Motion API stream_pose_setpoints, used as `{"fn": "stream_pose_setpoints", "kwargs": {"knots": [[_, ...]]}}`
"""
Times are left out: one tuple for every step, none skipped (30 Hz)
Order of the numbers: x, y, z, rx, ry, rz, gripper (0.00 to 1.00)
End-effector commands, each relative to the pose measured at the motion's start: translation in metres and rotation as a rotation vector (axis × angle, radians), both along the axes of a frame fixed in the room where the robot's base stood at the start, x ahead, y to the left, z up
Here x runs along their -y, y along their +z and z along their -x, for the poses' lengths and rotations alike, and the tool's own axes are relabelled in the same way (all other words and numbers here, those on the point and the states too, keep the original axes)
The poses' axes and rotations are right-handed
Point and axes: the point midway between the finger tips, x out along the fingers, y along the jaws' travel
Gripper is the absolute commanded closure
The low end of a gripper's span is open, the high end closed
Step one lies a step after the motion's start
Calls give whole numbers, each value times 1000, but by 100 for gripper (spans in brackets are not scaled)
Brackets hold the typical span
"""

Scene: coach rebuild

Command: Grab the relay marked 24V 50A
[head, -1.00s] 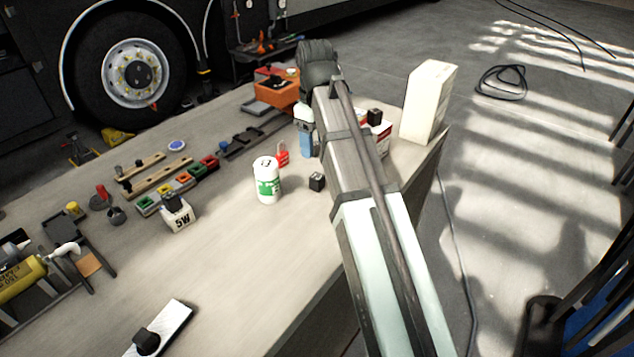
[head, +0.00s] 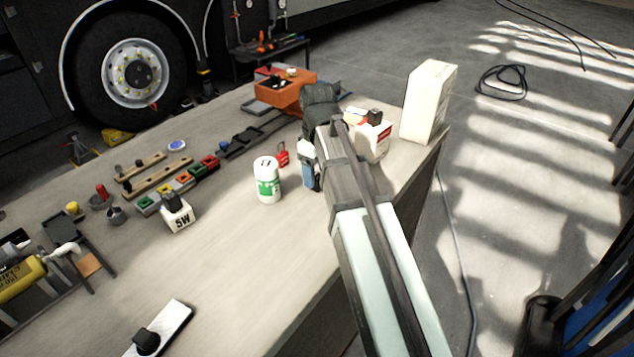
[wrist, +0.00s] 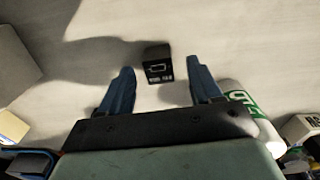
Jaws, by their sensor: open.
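A small black relay-like block (wrist: 158,63) with pale markings too small to read stands on the table in the wrist view, just beyond and between my fingertips. My gripper (wrist: 158,88) is open, with its two blue fingers apart and nothing held. In the head view my gripper (head: 310,180) is low over the table to the right of the white bottle, and my arm hides that block. Another black block (head: 375,115) sits on a red-and-white box. A third black block (head: 172,202) sits on a white box marked 5W. I cannot read any 24V 50A marking.
A white bottle with a green label (head: 267,180) and a red padlock-like item (head: 282,154) stand close left of my gripper. The red-and-white box (head: 373,138) and a tall cream box (head: 428,102) stand to the right near the table edge. The front middle of the table is clear.

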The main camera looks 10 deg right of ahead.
Motion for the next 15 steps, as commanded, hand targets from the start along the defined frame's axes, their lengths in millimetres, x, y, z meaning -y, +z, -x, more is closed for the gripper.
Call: {"fn": "stream_pose_setpoints", "kwargs": {"knots": [[1, -7, 1, -1, 0, 0, 36], [1, -11, 1, -1, 0, 1, 36], [1, -16, 1, -1, 1, 1, 36], [1, -19, 1, -1, 1, 1, 36], [1, -22, 1, -1, 1, 1, 36], [1, -24, 1, 1, 1, 1, 36], [1, -26, 1, 1, 2, 1, 36], [1, -27, 1, 1, 2, 0, 36], [1, -27, 0, 2, 2, 1, 36], [1, -28, 0, 2, 2, 1, 36], [1, -28, 0, 2, 2, 1, 36], [1, -27, 0, 2, 2, 1, 36], [1, -27, 0, 2, 2, 1, 36], [1, -27, 0, 2, 2, 1, 36], [1, -27, 0, 2, 1, 1, 38]]}}
